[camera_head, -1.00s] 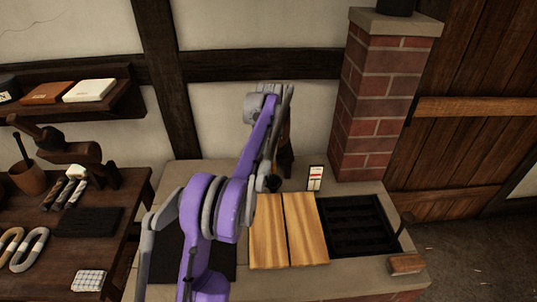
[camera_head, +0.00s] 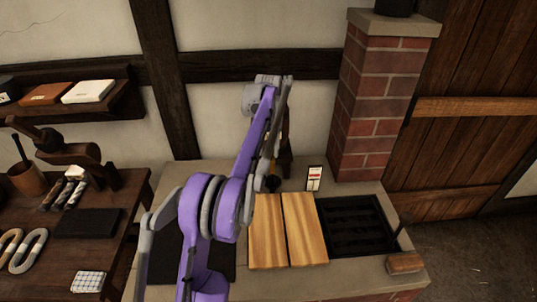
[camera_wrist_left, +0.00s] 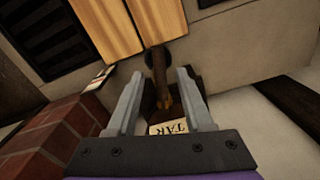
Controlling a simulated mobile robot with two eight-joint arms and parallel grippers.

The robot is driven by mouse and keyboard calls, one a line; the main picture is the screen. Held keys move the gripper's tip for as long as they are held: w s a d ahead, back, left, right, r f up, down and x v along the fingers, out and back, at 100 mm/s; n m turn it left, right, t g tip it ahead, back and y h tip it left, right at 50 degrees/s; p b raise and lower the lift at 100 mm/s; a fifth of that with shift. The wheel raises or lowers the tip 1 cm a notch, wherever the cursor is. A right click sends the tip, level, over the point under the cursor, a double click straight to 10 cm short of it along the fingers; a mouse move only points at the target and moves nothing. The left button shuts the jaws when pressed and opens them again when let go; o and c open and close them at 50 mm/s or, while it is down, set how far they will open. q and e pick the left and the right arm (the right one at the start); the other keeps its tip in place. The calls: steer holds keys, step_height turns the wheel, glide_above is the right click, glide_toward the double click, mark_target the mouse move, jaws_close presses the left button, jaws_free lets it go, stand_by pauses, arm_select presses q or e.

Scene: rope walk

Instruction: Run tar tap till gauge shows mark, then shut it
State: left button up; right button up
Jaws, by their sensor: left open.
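The tar tap (camera_wrist_left: 163,85) is a brown fitting with a dark round end, beside a tag (camera_wrist_left: 168,128) reading TAR. In the head view it is mostly hidden behind my left arm. My left gripper (camera_wrist_left: 161,74) is open, its two fingers on either side of the tap; I cannot tell whether they touch it. The gauge (camera_head: 314,178) is a small white upright card with red and dark marks, just right of the tap; it also shows edge-on in the left wrist view (camera_wrist_left: 100,78). Its level is too small to read. My right gripper is out of view.
Two wooden boards (camera_head: 283,232) lie on the stone counter, beside a dark grate (camera_head: 357,226). A brick chimney (camera_head: 377,105) rises at the right. A wooden block (camera_head: 405,263) is at the front right. A table (camera_head: 122,210) with tools stands left.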

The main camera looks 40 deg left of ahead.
arm_select(q)
step_height(320, 180, up, 8)
steer(key=p, duration=0.1)
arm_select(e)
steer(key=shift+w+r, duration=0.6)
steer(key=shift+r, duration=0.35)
arm_select(q)
steer(key=shift+r, duration=0.1)
stand_by(6.5)
